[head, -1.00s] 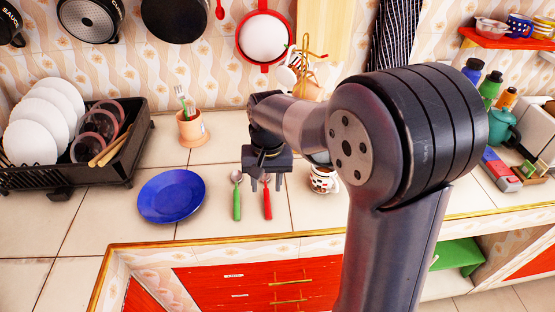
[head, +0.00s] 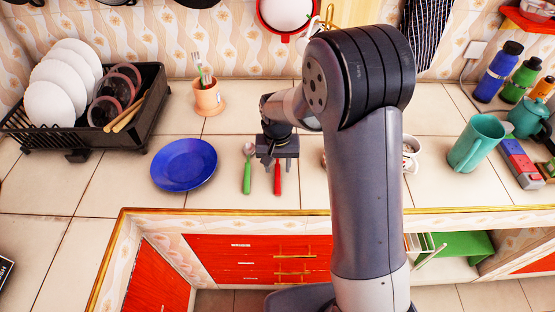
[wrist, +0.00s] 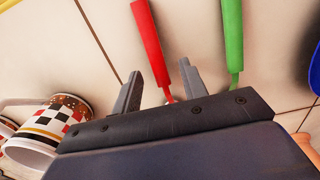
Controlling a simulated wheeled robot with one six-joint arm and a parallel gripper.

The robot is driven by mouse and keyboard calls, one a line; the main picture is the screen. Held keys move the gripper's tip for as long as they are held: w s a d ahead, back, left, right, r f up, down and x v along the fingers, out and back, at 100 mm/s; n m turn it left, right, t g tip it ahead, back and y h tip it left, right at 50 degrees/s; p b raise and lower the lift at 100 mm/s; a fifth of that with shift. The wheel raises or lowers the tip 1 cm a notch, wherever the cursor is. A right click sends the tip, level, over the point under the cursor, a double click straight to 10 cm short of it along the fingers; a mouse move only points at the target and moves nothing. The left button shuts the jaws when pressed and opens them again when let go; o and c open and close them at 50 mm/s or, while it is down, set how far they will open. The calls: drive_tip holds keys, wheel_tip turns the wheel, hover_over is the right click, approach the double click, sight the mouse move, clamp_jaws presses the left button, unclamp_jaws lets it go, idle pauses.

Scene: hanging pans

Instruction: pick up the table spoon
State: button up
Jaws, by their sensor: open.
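A green-handled utensil (head: 247,178) lies on the tiled counter right of the blue plate, with a spoon-like bowl at its far end. It also shows in the wrist view (wrist: 233,35). A red-handled utensil (head: 277,180) lies to its right; its far end is hidden by my gripper, so I cannot tell its kind. My gripper (head: 278,164) is open and empty over the red-handled utensil. In the wrist view, the red handle (wrist: 150,45) runs between the two fingers of my gripper (wrist: 160,74), and the green handle lies outside them, to the right.
A blue plate (head: 184,164) lies to the left. A clay pot (head: 208,98) with utensils stands behind, and a black dish rack (head: 145,118) at the far left. A checkered mug (wrist: 65,115) stands close beside my gripper.

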drive_tip(key=shift+f, duration=0.7)
drive_tip(key=shift+c, duration=0.3)
clamp_jaws()
